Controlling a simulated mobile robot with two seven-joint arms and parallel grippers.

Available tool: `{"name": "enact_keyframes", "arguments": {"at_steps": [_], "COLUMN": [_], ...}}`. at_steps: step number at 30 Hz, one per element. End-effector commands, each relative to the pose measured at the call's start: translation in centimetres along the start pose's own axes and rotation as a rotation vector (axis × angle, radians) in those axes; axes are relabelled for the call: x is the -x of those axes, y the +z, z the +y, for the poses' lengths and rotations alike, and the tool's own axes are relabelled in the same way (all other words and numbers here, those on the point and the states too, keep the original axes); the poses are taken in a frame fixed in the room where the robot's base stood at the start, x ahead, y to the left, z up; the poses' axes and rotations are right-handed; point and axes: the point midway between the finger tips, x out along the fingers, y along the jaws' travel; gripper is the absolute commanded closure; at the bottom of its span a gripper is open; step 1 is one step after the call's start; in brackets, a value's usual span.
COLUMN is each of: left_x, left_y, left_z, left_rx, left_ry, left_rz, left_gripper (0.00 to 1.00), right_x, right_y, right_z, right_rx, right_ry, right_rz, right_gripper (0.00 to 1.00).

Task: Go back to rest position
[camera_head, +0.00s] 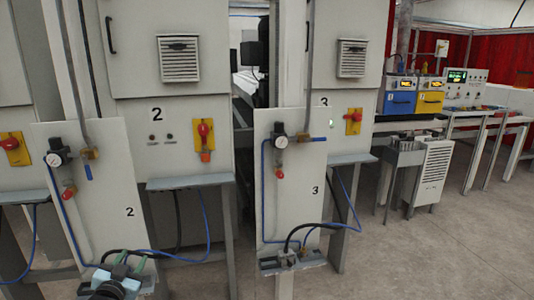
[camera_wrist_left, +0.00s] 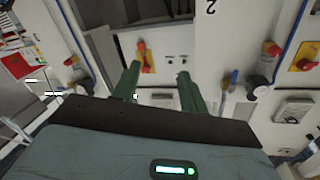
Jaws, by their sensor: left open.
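My left gripper (camera_head: 128,268) shows small at the bottom left of the head view, in front of the lower part of the panel marked 2 (camera_head: 105,190). In the left wrist view its two green fingers (camera_wrist_left: 157,86) stand apart with nothing between them. The wrist view looks at the machine fronts, which appear upside down. A red and yellow switch (camera_wrist_left: 145,58) shows beyond the fingers there. My right gripper is not in view.
The panel marked 3 (camera_head: 290,180) carries a gauge, valve and blue hose. Grey shelves (camera_head: 190,181) jut from the cabinets. A bench with blue (camera_head: 398,100) and yellow (camera_head: 430,98) units stands at the right. Open floor (camera_head: 420,255) lies at the lower right.

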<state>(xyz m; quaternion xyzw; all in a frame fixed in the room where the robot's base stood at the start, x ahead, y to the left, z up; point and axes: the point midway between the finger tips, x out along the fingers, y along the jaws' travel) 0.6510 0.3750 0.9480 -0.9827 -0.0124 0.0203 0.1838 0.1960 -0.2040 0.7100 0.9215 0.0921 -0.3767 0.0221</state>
Motion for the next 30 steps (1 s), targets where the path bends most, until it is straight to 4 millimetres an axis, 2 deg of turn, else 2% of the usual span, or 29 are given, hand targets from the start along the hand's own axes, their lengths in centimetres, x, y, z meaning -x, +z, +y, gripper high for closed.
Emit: {"name": "enact_keyframes", "arguments": {"at_steps": [7, 14, 17, 20, 24, 30], "left_x": [0.6, 5.9, 8.7, 12.5, 19.2, 29.5], "left_y": [4.5, 9.3, 11.3, 13.6, 16.5, 19.0], "left_z": [0.2, 5.6, 8.1, 10.9, 15.0, 19.7], "left_rx": [0.013, 0.032, 0.045, 0.064, 0.102, 0.169], "left_ry": [0.002, 0.079, 0.114, 0.154, 0.215, 0.287], "left_rz": [-0.233, -0.287, -0.317, -0.358, -0.425, -0.526], "left_gripper": [0.57, 0.57, 0.57, 0.57, 0.57, 0.57], "right_x": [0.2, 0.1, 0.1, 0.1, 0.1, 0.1], "right_y": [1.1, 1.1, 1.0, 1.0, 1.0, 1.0], "right_z": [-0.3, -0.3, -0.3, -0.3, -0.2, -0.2], "right_rx": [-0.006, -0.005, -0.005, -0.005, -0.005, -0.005], "right_ry": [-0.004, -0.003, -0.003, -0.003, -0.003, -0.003], "right_rz": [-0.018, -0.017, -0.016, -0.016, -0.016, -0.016], "right_gripper": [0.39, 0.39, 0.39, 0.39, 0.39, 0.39]}}
